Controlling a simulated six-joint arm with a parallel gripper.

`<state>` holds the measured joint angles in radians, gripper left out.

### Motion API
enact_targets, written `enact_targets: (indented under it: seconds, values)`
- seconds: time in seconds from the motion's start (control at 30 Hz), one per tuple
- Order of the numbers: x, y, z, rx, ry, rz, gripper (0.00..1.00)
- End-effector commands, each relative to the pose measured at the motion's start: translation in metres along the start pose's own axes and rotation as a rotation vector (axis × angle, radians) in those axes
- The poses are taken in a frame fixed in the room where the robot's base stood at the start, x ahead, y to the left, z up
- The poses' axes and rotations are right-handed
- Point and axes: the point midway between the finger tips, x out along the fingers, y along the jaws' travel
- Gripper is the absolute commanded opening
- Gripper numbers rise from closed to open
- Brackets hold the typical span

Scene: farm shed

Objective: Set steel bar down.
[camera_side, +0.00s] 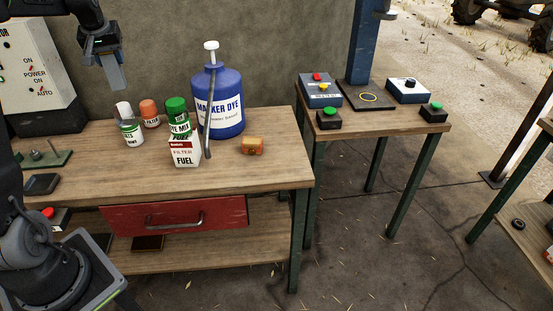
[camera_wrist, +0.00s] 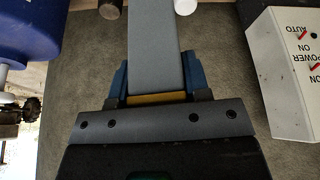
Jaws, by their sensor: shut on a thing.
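The steel bar is a flat grey bar (camera_side: 118,78) held up in the air above the back left of the workbench (camera_side: 80,165). It tilts slightly and hangs below my gripper (camera_side: 105,50), apart from the bench top. In the wrist view the bar (camera_wrist: 153,45) runs up from between the blue fingers of my gripper (camera_wrist: 156,88), which are shut on it. The bar's far end runs out of the wrist view at the top.
Several bottles, a fuel filter box (camera_side: 185,151) and a blue dye bottle (camera_side: 228,115) stand mid-bench; a thin grey rod (camera_side: 209,120) shows before the bottle. An orange block (camera_side: 253,146) lies right. A control box (camera_side: 38,65) is left. The bench's front middle is clear.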

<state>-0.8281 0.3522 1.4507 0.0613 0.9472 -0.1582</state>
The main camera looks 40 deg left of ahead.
Motion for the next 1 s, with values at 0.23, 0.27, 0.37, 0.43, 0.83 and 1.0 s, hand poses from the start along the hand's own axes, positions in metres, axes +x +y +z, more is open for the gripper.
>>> enact_targets:
  seconds: [0.23,0.27,0.37,0.43,0.83,1.0]
  values:
    - [-0.052,0.0,-0.022,0.001,0.002,0.0,0.12]
    - [-0.057,0.0,-0.024,0.001,0.003,0.0,0.12]
    - [-0.066,0.008,-0.028,0.019,-0.003,0.008,0.12]
    - [-0.065,0.022,-0.028,0.057,-0.005,0.022,0.12]
    - [-0.073,0.148,-0.016,0.379,-0.014,0.156,0.12]
    - [-0.085,0.231,0.011,0.6,-0.016,0.246,0.12]
